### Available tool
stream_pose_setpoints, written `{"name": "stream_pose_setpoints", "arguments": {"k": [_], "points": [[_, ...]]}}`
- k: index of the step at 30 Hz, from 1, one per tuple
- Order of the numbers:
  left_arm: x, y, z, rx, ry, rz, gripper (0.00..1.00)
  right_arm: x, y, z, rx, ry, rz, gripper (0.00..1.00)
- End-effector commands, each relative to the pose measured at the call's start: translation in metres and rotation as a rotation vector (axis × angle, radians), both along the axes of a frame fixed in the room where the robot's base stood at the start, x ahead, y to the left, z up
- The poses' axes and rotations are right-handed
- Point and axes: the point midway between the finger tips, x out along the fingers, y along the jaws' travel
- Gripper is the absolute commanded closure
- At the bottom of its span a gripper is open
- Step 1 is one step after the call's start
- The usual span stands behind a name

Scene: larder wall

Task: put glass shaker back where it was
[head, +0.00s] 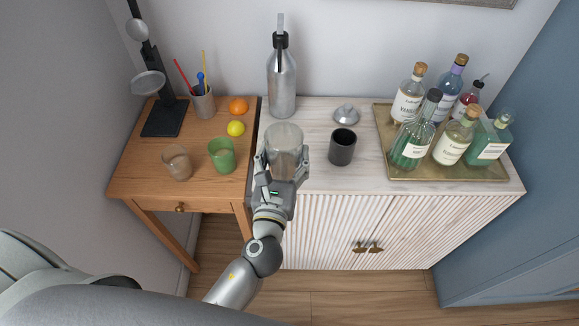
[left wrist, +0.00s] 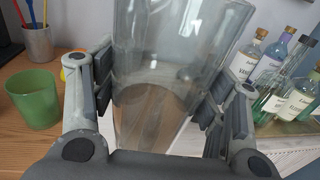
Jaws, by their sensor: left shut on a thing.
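The glass shaker (head: 285,139) is a clear, wide glass, upright at the front left part of the white cabinet top. My left gripper (head: 283,170) is shut on it, with a finger on each side. In the left wrist view the glass shaker (left wrist: 170,75) fills the middle between the two fingers of the left gripper (left wrist: 160,95). I cannot tell whether its base touches the cabinet top. My right gripper is not in view.
A black cup (head: 342,148) and a silver lid (head: 346,114) stand right of the shaker. A brass tray (head: 440,172) holds several bottles. A steel bottle (head: 282,85) stands behind.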

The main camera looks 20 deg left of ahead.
Motion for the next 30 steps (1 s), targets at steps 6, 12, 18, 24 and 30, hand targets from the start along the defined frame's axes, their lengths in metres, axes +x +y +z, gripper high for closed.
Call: {"name": "stream_pose_setpoints", "arguments": {"k": [6,12,18,24,30], "points": [[-0.017,-0.010,0.020,-0.003,-0.016,-0.056,0.84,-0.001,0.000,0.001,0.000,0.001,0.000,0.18],[0.014,-0.002,0.008,0.000,-0.018,-0.061,0.84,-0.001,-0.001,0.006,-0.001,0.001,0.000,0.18],[0.059,0.012,-0.014,-0.002,-0.018,-0.060,0.84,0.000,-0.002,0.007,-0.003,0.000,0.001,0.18],[0.090,0.022,-0.053,-0.003,-0.016,-0.061,0.84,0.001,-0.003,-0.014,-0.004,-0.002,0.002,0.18],[0.105,0.026,-0.068,-0.004,-0.017,-0.062,0.84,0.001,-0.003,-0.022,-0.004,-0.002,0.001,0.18]]}}
